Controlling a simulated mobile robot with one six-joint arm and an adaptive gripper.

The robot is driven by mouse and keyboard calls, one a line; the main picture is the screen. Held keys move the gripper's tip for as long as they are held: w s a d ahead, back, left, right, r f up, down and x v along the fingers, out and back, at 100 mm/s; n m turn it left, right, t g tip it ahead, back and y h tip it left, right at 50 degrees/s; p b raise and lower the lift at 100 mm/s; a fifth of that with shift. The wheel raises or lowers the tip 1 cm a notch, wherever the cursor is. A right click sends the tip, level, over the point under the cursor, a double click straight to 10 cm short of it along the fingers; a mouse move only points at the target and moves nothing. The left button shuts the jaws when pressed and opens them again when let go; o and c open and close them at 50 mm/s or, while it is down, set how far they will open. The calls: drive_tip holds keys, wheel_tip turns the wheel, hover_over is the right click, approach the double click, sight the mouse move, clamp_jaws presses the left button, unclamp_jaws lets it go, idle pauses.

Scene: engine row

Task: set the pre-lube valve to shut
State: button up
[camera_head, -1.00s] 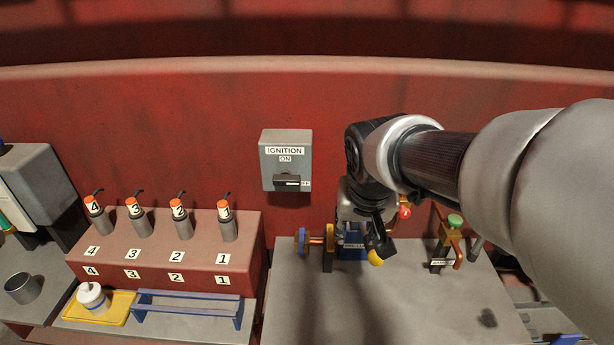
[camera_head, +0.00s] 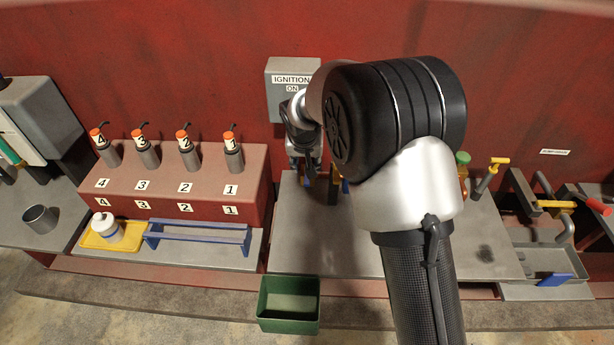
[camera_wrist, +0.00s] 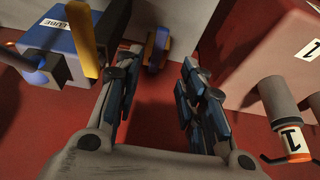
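The pre-lube valve is mostly hidden behind my arm in the head view. In the wrist view, a blue block (camera_wrist: 45,40) with a partly visible label reading "LUBE" is at upper left, with a yellow bar (camera_wrist: 83,38) along its right side. A dark ball-ended piece (camera_wrist: 22,65) shows at its lower left. I cannot tell the valve's setting. My gripper (camera_wrist: 158,68) is open and empty, its fingers apart to the right of the block. In the head view my gripper (camera_head: 306,172) is below the ignition box.
A blue disc with a copper stub (camera_wrist: 158,45) shows beyond the fingers. The red block (camera_head: 180,206) with numbered plugs is left of my gripper. The ignition box (camera_head: 273,103) is partly covered by my arm. A green bin (camera_head: 289,325) hangs at the front.

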sight(307, 180)
drive_tip(key=b+x, duration=0.1)
drive_tip(key=x, duration=0.9)
drive_tip(key=shift+w+f+b, duration=0.2)
drive_tip(key=shift+f+b, duration=0.15)
drive_tip(key=shift+c, duration=0.4)
clamp_jaws()
